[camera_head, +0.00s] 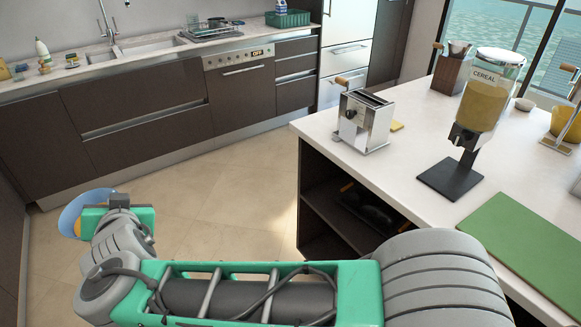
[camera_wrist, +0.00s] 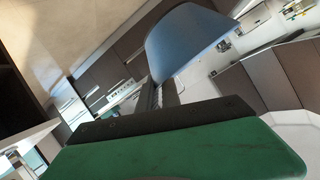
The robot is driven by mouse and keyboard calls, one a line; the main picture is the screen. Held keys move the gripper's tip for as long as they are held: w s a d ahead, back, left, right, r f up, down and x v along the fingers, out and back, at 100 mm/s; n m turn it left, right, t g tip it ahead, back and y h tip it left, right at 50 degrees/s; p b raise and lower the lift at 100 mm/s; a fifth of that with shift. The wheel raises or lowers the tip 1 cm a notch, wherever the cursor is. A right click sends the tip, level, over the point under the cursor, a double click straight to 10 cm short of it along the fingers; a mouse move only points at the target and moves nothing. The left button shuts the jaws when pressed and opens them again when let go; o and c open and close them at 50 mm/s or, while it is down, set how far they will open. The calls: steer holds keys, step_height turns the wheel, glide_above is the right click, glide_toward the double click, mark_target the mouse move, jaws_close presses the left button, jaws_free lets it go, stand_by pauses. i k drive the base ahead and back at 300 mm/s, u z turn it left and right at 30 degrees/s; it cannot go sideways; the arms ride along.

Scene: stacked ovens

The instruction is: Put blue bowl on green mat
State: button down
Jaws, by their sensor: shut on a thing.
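The blue bowl (camera_head: 72,212) is at the left of the head view, held in the air above the floor and tilted on its side. It also shows at the top of the wrist view (camera_wrist: 188,42). My gripper (camera_head: 86,217) is shut on the bowl's edge; its dark fingers (camera_wrist: 158,93) reach the bowl in the wrist view. The green mat (camera_head: 520,262) lies flat and bare on the white island counter at the right, well apart from the bowl.
On the island, a cereal dispenser (camera_head: 480,100) on a dark base (camera_head: 451,179) stands behind the mat, with a toaster (camera_head: 362,120) to its left. A yellow container (camera_head: 566,124) is at the far right. The sink counter (camera_head: 150,60) runs along the back. Floor (camera_head: 215,190) is clear between.

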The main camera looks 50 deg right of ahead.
mark_target(539, 246)
steer(key=u, duration=0.15)
steer(key=k, duration=0.9)
steer(key=z, duration=1)
